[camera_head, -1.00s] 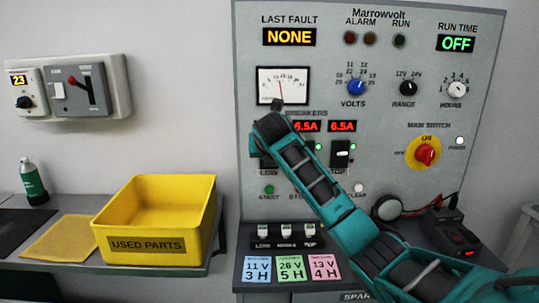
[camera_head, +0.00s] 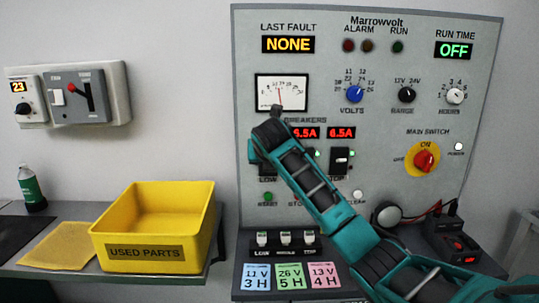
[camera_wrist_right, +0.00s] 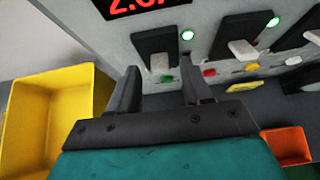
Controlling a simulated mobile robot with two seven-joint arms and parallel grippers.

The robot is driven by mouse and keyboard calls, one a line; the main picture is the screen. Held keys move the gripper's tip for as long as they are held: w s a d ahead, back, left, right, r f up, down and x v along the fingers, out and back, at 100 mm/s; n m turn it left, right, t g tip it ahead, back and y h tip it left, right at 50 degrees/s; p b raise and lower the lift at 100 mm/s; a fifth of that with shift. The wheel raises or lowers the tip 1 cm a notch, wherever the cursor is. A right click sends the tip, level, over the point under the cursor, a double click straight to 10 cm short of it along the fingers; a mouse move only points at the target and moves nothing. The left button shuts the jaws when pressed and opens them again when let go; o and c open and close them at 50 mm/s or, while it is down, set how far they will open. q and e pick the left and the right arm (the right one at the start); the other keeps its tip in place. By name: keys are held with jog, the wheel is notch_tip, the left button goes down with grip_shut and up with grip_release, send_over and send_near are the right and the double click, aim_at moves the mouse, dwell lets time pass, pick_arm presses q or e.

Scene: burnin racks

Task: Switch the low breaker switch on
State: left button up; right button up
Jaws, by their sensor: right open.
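The low breaker (camera_wrist_right: 158,45) is a dark switch plate on the grey panel (camera_head: 410,60), under a red display. In the head view my right arm mostly hides it. In the right wrist view its lever (camera_wrist_right: 168,76) shows pale between my fingers, low on the plate. A green lamp (camera_wrist_right: 187,35) glows at its upper right. My right gripper (camera_wrist_right: 160,82) is open in front of this breaker, one finger on each side of the lever. I cannot tell whether a finger touches it. My left gripper is not in view.
The middle breaker (camera_wrist_right: 240,45) and top breaker (camera_head: 340,158) sit to the right. A red button (camera_wrist_right: 209,72) and a yellow one (camera_wrist_right: 252,67) are below. A yellow used-parts bin (camera_head: 150,252) stands on the left shelf. The main switch (camera_head: 424,160) is at right.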

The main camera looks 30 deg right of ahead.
jog(key=v, duration=1.2)
jog(key=shift+s, duration=0.2)
jog(key=shift+a, duration=0.2)
jog(key=a+f+m+y, duration=0.1)
jog(key=a+f+m, duration=0.2)
jog(key=f, duration=0.5)
jog(key=s+a+f+m+y, duration=0.1)
jog(key=a+f+m+y, duration=0.1)
jog(key=f, duration=0.6)
jog(key=s+a+f+m+y, duration=0.1)
jog(key=a+f+m, duration=0.3)
jog(key=f, duration=0.4)
jog(key=shift+s+a+f+m+t+y, duration=0.2)
jog(key=shift+a+f+m+t+y, duration=0.1)
jog(key=shift+a+f+t+y, duration=0.1)
jog(key=s+a+f+m+y, duration=0.1)
jog(key=s+a+f+m, duration=0.2)
jog(key=s+f+m, duration=0.5)
jog(key=s+a+f+m+y, duration=0.1)
jog(key=s+a+f+m, duration=0.2)
jog(key=s+f+m, duration=0.6)
jog(key=s, duration=0.4)
jog(key=shift+s+a+t+y, duration=0.3)
jog(key=shift+s+y, duration=0.05)
jog(key=shift+y, duration=0.05)
